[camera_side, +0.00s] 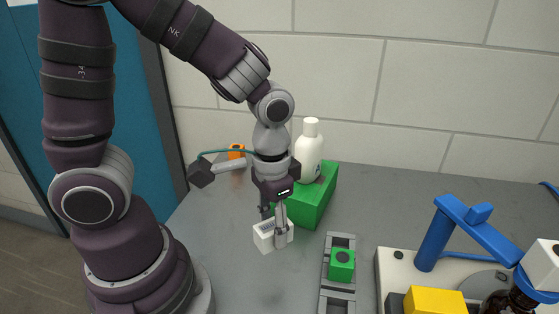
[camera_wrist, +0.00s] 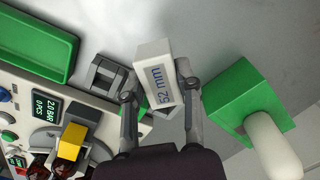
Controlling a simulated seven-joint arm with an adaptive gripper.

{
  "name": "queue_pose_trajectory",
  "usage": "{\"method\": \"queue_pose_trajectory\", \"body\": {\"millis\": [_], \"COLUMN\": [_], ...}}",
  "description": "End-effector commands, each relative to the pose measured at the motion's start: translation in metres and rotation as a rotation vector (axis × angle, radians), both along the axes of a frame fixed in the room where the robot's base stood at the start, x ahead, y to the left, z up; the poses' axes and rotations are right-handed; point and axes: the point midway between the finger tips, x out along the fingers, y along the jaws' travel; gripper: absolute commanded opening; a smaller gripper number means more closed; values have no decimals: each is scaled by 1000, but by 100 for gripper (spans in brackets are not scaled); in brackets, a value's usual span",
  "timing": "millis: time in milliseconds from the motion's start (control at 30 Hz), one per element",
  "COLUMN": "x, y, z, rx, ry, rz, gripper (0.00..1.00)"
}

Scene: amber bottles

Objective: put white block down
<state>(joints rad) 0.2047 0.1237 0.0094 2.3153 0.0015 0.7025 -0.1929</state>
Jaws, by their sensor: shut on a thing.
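The white block (camera_side: 268,236) is between the fingers of my gripper (camera_side: 273,222), in front of the green box in the side view. My gripper is shut on it. It appears to be above the grey table, but the height of the gap is hard to tell. In the wrist view the white block (camera_wrist: 153,66) shows a label reading "52 mm". One finger of my gripper (camera_wrist: 157,82) is on each side of it there.
A white bottle (camera_side: 309,152) stands on a green box (camera_side: 318,203) close behind my gripper. A grey rail (camera_side: 338,291) with a small green block (camera_side: 342,265) lies to the right. A machine with a blue arm (camera_side: 474,232) stands further right. Grey table (camera_side: 232,270) is clear left of the rail.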

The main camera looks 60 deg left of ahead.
Motion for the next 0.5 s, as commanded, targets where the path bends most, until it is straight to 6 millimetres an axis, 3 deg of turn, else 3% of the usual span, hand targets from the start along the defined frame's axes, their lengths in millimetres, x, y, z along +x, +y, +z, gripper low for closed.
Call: {"method": "queue_pose_trajectory", "body": {"millis": [100, 300, 500], "x": [38, 90, 117], "y": [-7, -17, -22], "z": [-5, -10, -12], "rx": [0, 0, 0], "ry": [1, 2, 1], "rz": [2, 3, 3], "gripper": [0, 0, 0]}}
